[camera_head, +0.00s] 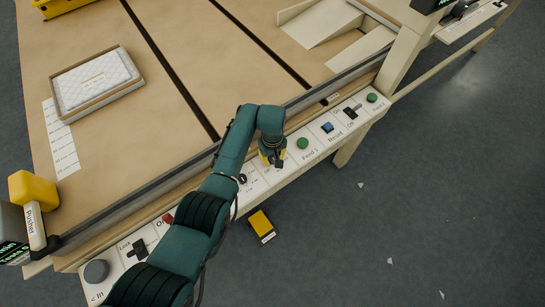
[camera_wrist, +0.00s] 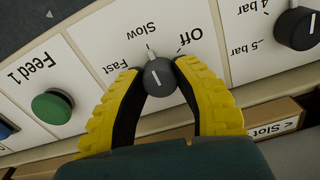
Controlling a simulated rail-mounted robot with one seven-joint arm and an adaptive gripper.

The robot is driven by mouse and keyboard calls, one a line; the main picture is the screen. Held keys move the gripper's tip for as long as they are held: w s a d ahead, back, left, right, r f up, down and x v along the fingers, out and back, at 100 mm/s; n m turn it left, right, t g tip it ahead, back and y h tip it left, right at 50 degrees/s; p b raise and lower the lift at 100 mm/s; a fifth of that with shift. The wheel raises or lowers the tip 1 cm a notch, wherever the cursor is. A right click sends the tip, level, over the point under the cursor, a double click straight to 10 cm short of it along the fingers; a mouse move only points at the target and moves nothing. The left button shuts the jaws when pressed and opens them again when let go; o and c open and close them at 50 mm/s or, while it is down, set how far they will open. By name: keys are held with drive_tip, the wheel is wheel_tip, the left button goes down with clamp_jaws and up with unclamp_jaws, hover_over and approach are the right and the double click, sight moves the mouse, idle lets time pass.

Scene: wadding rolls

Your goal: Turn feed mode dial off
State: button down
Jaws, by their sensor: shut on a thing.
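The feed mode dial (camera_wrist: 159,77) is a small dark grey knob with a white pointer line on the white panel, seen in the wrist view. Labels Fast, Slow and Off are printed around it, with Off on the right. The pointer appears to lie roughly toward Slow; its exact setting is hard to tell. My gripper (camera_wrist: 158,82) has its two yellow, ribbed fingers shut on the dial, one on each side. In the head view my gripper (camera_head: 272,158) is down at the panel and hides the dial.
A green Feed 1 button (camera_wrist: 52,107) is beside the left finger. A black pressure knob (camera_wrist: 297,28) is to the right. The head view shows a blue Reset button (camera_head: 327,128), a padded tray (camera_head: 139,86) on the table and a yellow-black object (camera_head: 262,226) below the panel.

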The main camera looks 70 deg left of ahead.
sight(272, 158)
drive_tip(key=shift+m, duration=0.3)
drive_tip(key=m+p, duration=0.1)
drive_tip(key=m, duration=1)
drive_tip(key=shift+p, duration=0.3)
drive_tip(key=shift+f+m, duration=0.1)
drive_tip(key=shift+m, duration=0.2)
drive_tip(key=c, duration=0.7)
unclamp_jaws()
wheel_tip(272, 158, up, 12)
